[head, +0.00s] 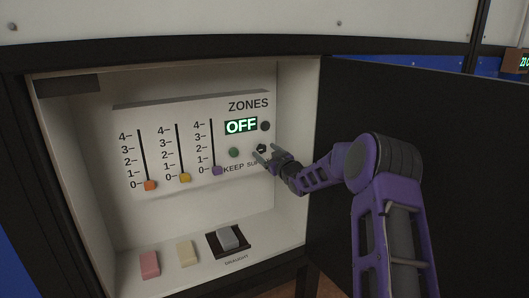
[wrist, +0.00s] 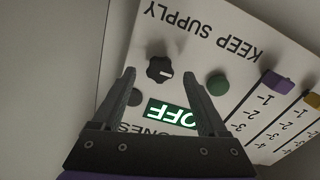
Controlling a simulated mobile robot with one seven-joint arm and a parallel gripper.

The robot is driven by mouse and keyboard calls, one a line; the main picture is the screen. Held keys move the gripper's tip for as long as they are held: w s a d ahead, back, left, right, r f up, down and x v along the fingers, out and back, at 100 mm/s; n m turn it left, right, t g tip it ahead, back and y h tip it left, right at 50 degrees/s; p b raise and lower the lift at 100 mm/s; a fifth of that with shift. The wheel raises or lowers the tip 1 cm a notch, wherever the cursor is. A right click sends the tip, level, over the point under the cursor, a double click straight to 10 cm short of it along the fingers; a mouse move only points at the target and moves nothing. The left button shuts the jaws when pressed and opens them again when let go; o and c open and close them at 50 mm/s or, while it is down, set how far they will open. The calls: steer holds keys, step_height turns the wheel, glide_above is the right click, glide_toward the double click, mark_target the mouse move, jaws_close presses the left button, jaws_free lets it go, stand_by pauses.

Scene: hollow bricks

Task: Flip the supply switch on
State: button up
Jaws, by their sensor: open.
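The supply switch is a black rotary knob (head: 261,149) with a pale pointer mark, on the sloped white panel (head: 190,106) inside the open cabinet. In the wrist view the knob (wrist: 160,70) shows beside the SUPPLY lettering, upside down. The lit display (head: 241,126) reads OFF; it also shows in the wrist view (wrist: 172,114). My gripper (head: 266,153) is open in front of the knob. In the wrist view its fingertips (wrist: 158,74) lie either side of the knob, with gaps. I cannot tell how far they stand off the panel.
A green button (head: 234,152) sits left of the knob, and a dark round part (head: 265,126) above it. Sliders with orange (head: 150,185), yellow (head: 185,177) and purple (head: 217,170) handles stand at 0. Pink (head: 149,264), cream (head: 187,253) and grey (head: 228,238) blocks lie below. The black door (head: 430,130) is right.

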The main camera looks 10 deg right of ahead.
steer(key=shift+w+a, duration=0.2)
steer(key=shift+w, duration=0.45)
steer(key=shift+c, duration=0.3)
jaws_close()
